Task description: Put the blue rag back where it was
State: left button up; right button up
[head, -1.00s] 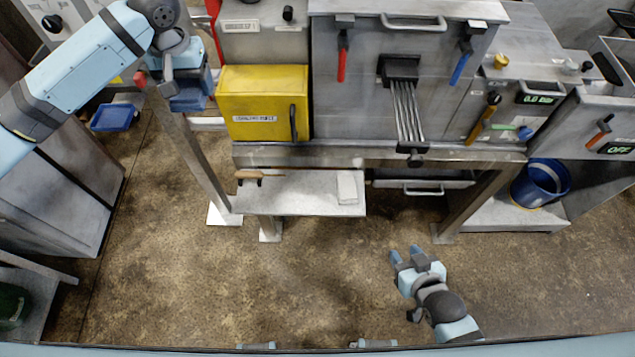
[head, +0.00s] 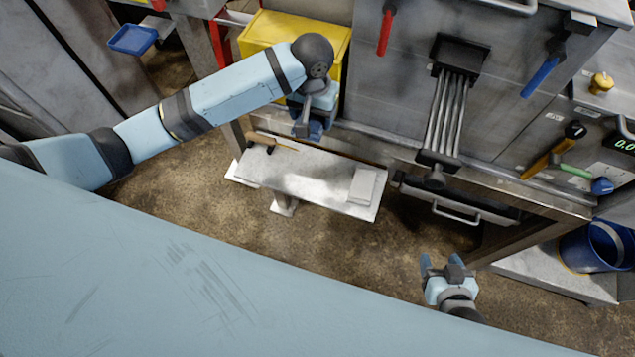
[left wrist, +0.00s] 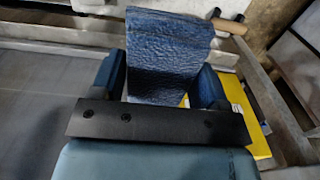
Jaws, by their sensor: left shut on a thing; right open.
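The blue rag (left wrist: 168,55) shows in the left wrist view as a crinkled, dark blue slab. My left gripper (head: 310,130) is shut on it, with a finger on each side. In the head view the gripper is above the back edge of a low grey shelf (head: 310,187), in front of a yellow box (head: 262,32). Its blue fingers and the rag are hard to tell apart there. My right gripper (head: 442,264) is open and empty, low down to the right of the shelf.
A wooden-handled tool (head: 262,140) lies at the shelf's left end and a pale block (head: 363,186) at its right. The shelf's middle is clear. A steel compactor (head: 410,60) stands behind. A blue bucket (head: 590,248) stands at right, a blue tray (head: 132,39) at far left.

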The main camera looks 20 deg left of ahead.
pick_arm(q)
send_over(316, 177)
notch_tip(316, 177, down, 5)
notch_tip(316, 177, down, 14)
jog(key=shift+f+b, duration=0.1)
jog(key=shift+b, duration=0.6)
notch_tip(316, 177, down, 4)
jog(key=shift+r, duration=0.25)
jog(key=shift+f, duration=0.25)
pick_arm(e)
jog(key=shift+a+f, duration=0.3)
jog(key=shift+f, duration=0.65)
pick_arm(q)
jog(key=shift+f, duration=0.15)
jog(key=o, duration=0.9)
pick_arm(e)
jog(key=shift+f, duration=0.1)
